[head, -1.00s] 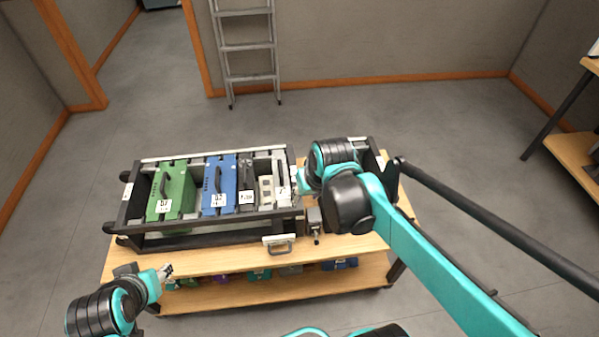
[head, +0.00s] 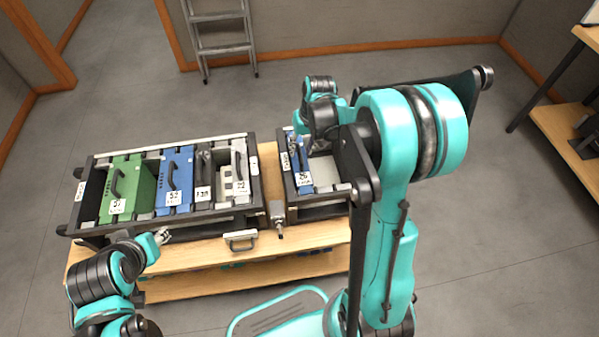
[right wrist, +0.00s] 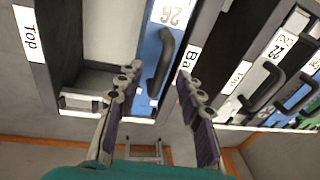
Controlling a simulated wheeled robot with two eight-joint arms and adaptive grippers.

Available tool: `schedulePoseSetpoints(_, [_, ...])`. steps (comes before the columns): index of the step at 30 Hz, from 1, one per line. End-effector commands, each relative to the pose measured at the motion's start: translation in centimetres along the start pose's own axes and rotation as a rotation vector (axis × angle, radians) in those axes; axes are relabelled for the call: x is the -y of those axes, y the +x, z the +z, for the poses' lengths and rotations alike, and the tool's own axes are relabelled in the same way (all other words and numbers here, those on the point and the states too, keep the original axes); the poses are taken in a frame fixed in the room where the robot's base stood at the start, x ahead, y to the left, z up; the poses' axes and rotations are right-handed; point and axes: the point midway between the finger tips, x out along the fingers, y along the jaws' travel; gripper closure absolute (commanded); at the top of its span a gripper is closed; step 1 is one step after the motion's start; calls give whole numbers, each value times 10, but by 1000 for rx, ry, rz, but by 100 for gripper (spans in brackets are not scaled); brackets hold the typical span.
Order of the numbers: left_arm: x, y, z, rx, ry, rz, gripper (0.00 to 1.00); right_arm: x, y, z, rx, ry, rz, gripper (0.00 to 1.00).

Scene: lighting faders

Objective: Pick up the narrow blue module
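The narrow blue module (head: 300,160) stands in the small black rack (head: 318,217) on the right of the bench. Its white label reads 26 and its dark handle shows in the right wrist view, where the module (right wrist: 151,50) is near the centre. My right gripper (right wrist: 159,73) is open, with one finger on each side of the handle; whether they touch it is unclear. In the head view, my right wrist partly hides the rack. My left gripper (head: 163,237) is small, low at the left, in front of the large rack, apart from the modules.
A larger black rack (head: 75,213) holds a green module (head: 128,185), a wider blue module (head: 173,180), a dark grey one and a pale one. A metal latch-like part (head: 278,217) sits between the racks. A ladder (head: 220,40) leans at the back wall.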

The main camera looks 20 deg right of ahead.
Motion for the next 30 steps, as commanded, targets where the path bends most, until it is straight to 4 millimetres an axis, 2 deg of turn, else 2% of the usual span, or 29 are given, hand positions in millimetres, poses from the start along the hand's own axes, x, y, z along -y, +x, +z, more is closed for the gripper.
schedulePoseSetpoints(1, [0,8,6,0,0,0,60,0,14,-2,0,-1,0,63])
schedulePoseSetpoints(5, [0,14,10,0,0,0,60,0,31,-3,0,-1,0,63])
schedulePoseSetpoints(12, [0,13,10,0,0,0,60,0,32,-3,-1,-1,0,63])
schedulePoseSetpoints(13, [0,13,10,0,0,0,60,0,32,-3,-1,-1,0,68])
schedulePoseSetpoints(15, [0,13,10,0,0,0,60,0,32,-3,-1,-1,0,86])
schedulePoseSetpoints(17, [0,13,10,0,0,0,60,0,32,-3,-1,-1,0,100])
schedulePoseSetpoints(30, [0,14,10,0,0,0,60,0,32,-3,-1,-2,0,100])
